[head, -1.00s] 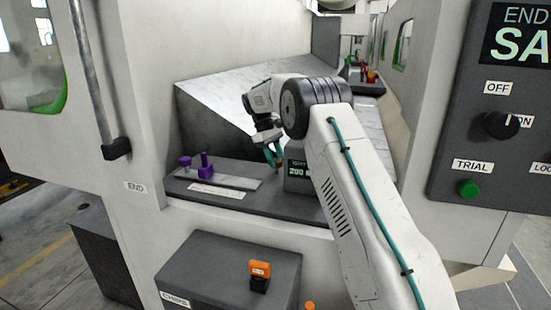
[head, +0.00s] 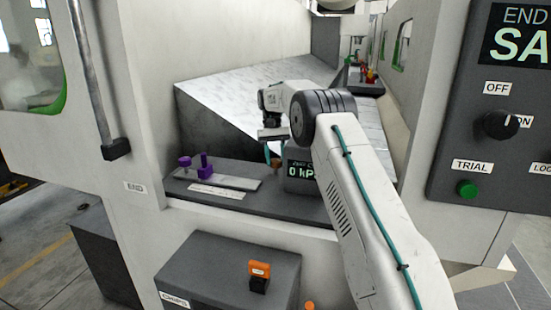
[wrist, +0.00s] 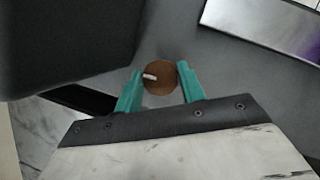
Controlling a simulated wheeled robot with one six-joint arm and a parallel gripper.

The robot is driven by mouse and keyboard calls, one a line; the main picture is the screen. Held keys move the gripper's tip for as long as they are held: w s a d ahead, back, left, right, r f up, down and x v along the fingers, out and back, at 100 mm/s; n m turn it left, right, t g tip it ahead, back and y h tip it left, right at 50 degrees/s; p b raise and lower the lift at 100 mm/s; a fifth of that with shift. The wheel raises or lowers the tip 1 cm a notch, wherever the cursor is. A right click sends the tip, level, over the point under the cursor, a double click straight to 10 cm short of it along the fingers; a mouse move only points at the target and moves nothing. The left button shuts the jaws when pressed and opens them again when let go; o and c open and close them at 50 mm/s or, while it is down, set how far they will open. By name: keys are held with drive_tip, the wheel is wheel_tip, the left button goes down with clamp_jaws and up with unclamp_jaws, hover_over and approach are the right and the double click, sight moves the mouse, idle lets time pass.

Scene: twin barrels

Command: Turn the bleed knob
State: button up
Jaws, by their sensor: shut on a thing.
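The bleed knob is a round brown disc (wrist: 160,84) with a white pointer mark, seen from above in the wrist view. My gripper (wrist: 160,72) has its green fingers on either side of the knob and is shut on it. In the head view my gripper (head: 272,157) points down beside the small grey gauge box (head: 299,183), and little of the brown knob (head: 277,166) shows there. The gauge display reads 0 kPa, with part of it cut off by my arm.
A metal plate with purple clamps (head: 205,172) lies left of the gauge on the dark ledge (head: 270,203). A sloped metal panel (head: 245,90) rises behind. An orange-tagged item (head: 259,270) sits on the chips box below. A control panel (head: 490,150) stands at right.

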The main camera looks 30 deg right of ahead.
drive_tip(key=shift+m, duration=0.3)
drive_tip(key=o, duration=1)
drive_tip(key=shift+c, duration=0.2)
drive_tip(key=v, duration=0.7)
drive_tip(key=shift+r, duration=0.4)
drive_tip(key=shift+w+d+f, duration=0.1)
drive_tip(key=shift+w, duration=0.05)
